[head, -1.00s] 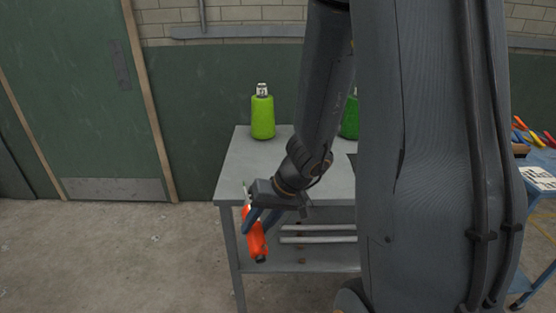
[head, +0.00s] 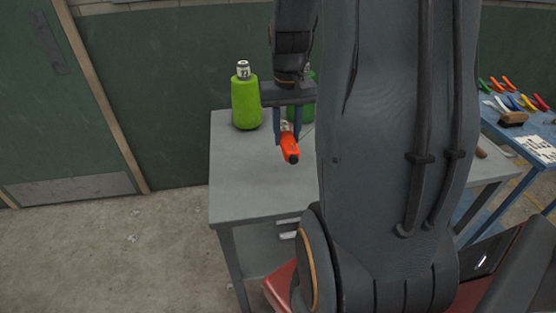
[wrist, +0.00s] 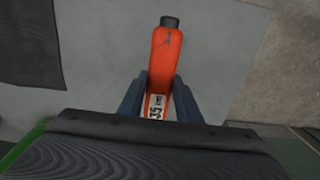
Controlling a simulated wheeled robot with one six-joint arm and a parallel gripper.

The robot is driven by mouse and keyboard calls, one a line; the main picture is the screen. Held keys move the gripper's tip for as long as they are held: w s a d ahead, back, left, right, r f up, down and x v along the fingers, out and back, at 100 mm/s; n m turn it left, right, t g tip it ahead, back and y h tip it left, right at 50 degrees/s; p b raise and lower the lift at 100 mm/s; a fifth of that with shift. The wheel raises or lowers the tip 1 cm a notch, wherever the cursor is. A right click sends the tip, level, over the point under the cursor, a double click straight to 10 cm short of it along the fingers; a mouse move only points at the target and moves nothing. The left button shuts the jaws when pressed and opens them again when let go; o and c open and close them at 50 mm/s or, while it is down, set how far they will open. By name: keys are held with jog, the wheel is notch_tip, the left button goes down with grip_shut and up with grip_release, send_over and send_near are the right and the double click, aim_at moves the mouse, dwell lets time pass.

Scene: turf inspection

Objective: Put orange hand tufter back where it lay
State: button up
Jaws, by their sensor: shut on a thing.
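The orange hand tufter (head: 289,146) is held between the two blue fingers of my gripper (head: 288,126) in the head view. It is over the grey table (head: 240,190); I cannot tell how high above the top it is. In the wrist view the orange hand tufter (wrist: 166,62) lies between the fingers of my gripper (wrist: 160,100), its dark end pointing away and a white printed label near the fingers. My gripper is shut on it. My arm hides the right part of the table in the head view.
A lime green yarn cone (head: 245,100) stands at the table's back left, close to my gripper. A darker green cone (head: 304,98) is partly hidden behind my gripper. A dark mat (wrist: 40,45) lies on the table. A blue table (head: 500,125) with several coloured tools stands at right.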

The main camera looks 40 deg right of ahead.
jog(key=shift+f+p, duration=1.05)
jog(key=shift+f, duration=3.7)
jog(key=o, duration=1.3)
jog(key=shift+c, duration=0.2)
jog(key=shift+r, duration=0.1)
notch_tip(320, 180, up, 12)
jog(key=b, duration=0.3)
jog(key=shift+f, duration=0.2)
jog(key=s+a+f+n, duration=0.1)
jog(key=s+a+n, duration=0.1)
jog(key=a, duration=0.8)
jog(key=s+a+f+n+t, duration=0.1)
jog(key=s+a+f+n, duration=0.1)
jog(key=a, duration=0.8)
jog(key=shift+s+f+n+t, duration=0.2)
jog(key=shift+s+n+t, duration=0.1)
jog(key=shift+n, duration=0.3)
